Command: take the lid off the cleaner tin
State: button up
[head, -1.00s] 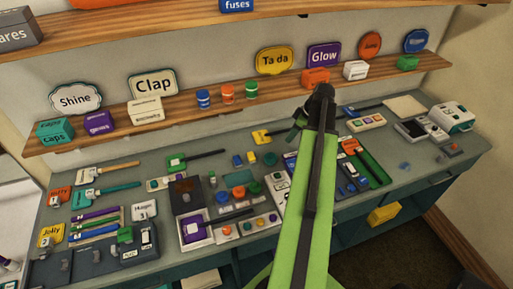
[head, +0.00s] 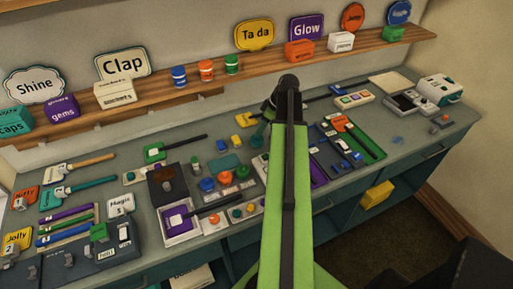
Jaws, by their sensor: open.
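Three small banded tins stand upright on the wooden shelf: a blue tin (head: 179,77), an orange tin (head: 206,70) and a green tin (head: 231,64). No label reading cleaner is legible, so I cannot tell which is the cleaner tin. My gripper (head: 264,122) is at the far end of my green arm, over the back of the bench, mostly hidden by the arm. It is open and holds nothing that I can see, apart from the shelf tins.
The shelf (head: 270,67) also bears boxes and signs. The bench (head: 400,150) is crowded with paddles, trays and switch boxes, left and right of my arm. A white machine (head: 440,90) stands at the right end.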

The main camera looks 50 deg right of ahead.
aim_at(257, 138)
jog(key=shift+f, duration=0.1)
jog(key=b+x, duration=0.4)
jog(key=x, duration=0.1)
jog(key=shift+f+b, duration=0.25)
jog(key=shift+b, duration=0.15)
jog(key=shift+r, duration=0.2)
grip_shut()
